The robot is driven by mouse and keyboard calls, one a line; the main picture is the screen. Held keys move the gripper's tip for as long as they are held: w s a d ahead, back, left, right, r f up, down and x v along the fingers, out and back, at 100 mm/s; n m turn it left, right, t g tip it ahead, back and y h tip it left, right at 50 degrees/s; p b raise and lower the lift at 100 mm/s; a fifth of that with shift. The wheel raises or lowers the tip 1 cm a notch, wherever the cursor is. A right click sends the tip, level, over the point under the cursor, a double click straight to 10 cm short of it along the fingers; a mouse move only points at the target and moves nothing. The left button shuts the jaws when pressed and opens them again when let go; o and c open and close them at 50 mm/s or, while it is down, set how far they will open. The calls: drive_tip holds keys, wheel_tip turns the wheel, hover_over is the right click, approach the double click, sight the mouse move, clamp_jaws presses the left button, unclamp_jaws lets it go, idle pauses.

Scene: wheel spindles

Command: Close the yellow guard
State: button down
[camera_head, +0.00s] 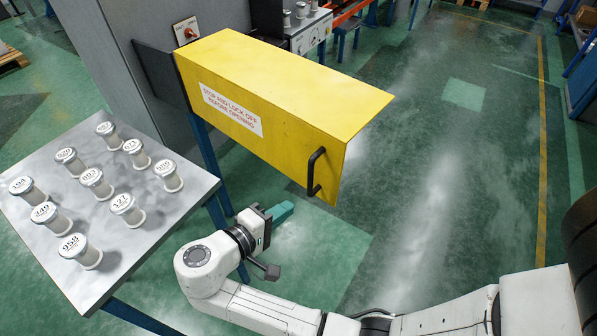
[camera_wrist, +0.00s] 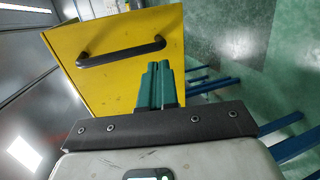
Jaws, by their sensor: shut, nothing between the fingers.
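The yellow guard (camera_head: 275,95) is a long box-like cover sticking out from a grey machine. It bears a white sign with red lettering. A black bar handle (camera_head: 315,172) sits on its near end face; the handle also shows in the wrist view (camera_wrist: 121,51) on the yellow panel (camera_wrist: 105,70). My gripper (camera_head: 283,211) is below and to the left of the handle, with teal fingers. In the wrist view the fingers (camera_wrist: 158,70) are together and empty, their tips close to the handle's right end in the picture. I cannot tell the gap in depth.
A metal table (camera_head: 165,225) at the left holds several numbered spindles (camera_head: 123,204). The grey machine (camera_head: 120,60) stands behind, with a red knob (camera_head: 187,32) on its side. Blue legs (camera_head: 205,150) stand under the guard. The green floor to the right is open.

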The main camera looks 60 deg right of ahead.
drive_tip(key=w+a+r+h+b, duration=0.1)
drive_tip(key=w+a+r+h, duration=0.2)
drive_tip(key=w+a, duration=0.1)
drive_tip(key=p, duration=0.3)
approach(300, 168)
drive_tip(key=s+d+r, duration=0.3)
drive_tip(key=d+r, duration=0.2)
drive_tip(key=shift+s+d+f, duration=0.15)
drive_tip(key=shift+d+f, duration=0.2)
drive_tip(key=shift+d, duration=0.4)
drive_tip(key=shift+d, duration=0.1)
